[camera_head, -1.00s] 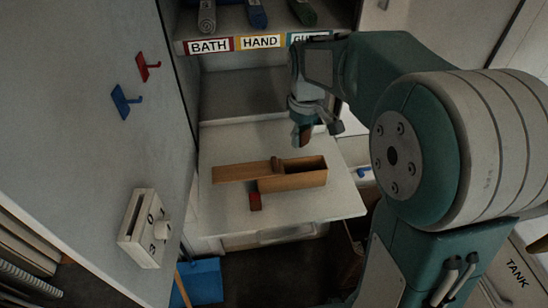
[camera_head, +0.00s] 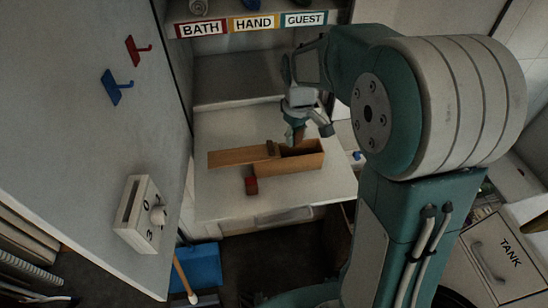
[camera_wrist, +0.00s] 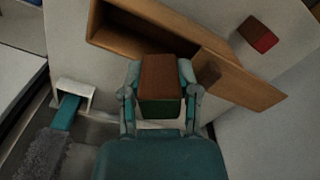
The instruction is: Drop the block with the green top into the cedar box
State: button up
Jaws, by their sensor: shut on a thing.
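The cedar box (camera_head: 296,166) stands on the white counter. Its lid (camera_head: 235,158), with a small knob, is slid to the left, so the right part is open. My gripper (camera_head: 308,130) is shut on a block (camera_wrist: 160,78) with a reddish-brown face toward the wrist camera and a green face along its lower edge. In the head view the held block (camera_head: 298,138) is just above the box's open part, partly hidden by the fingers. In the wrist view the box (camera_wrist: 140,12) lies beyond the block and the lid (camera_wrist: 240,82) to the right.
A red block (camera_head: 251,186) lies on the counter in front of the lid; it also shows in the wrist view (camera_wrist: 258,35). A grey wall with red and blue hooks (camera_head: 113,88) rises at left. A labelled shelf (camera_head: 255,24) is behind.

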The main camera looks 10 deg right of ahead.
jog(key=o, duration=1)
notch_tip(320, 180, up, 12)
jog(key=shift+f, duration=0.1)
jog(key=s+m+t, duration=0.2)
jog(key=s, duration=0.5)
jog(key=s+m+t, duration=0.1)
jog(key=s+m, duration=0.1)
jog(key=s, duration=0.5)
jog(key=s+m+t, duration=0.2)
jog(key=s, duration=0.5)
jog(key=shift+f+t, duration=0.2)
jog(key=shift+t, duration=0.1)
